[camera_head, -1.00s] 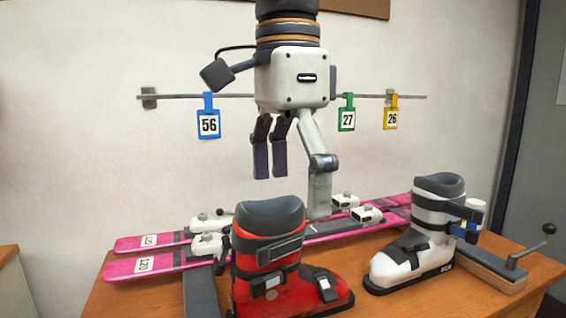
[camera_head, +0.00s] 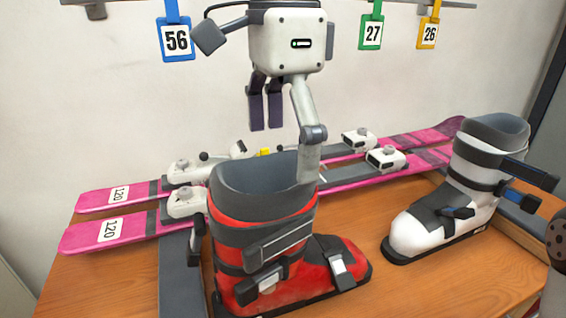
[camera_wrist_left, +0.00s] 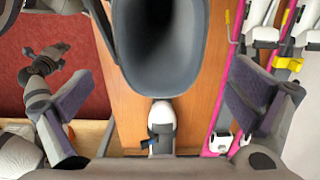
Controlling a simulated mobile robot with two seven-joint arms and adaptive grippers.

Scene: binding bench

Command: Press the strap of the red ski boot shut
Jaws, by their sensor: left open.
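The red ski boot (camera_head: 230,236) stands upright on the bench with its toe to the right in the head view. Its grey strap (camera_head: 278,241) crosses the front of the red shaft; I cannot tell whether it lies flat. A lower buckle (camera_head: 265,285) and an instep buckle (camera_head: 337,265) show below it. My left gripper (camera_head: 285,145) is open and empty above the boot, its right finger overlapping the cuff's right rim. In the left wrist view a dark boot cuff (camera_wrist_left: 160,60) lies between the spread fingers of this gripper (camera_wrist_left: 165,105). Contact cannot be told.
A white boot (camera_head: 425,225) stands to the right. Pink skis (camera_head: 110,230) with white bindings lie behind the red boot. Bare bench (camera_head: 430,290) shows at front right.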

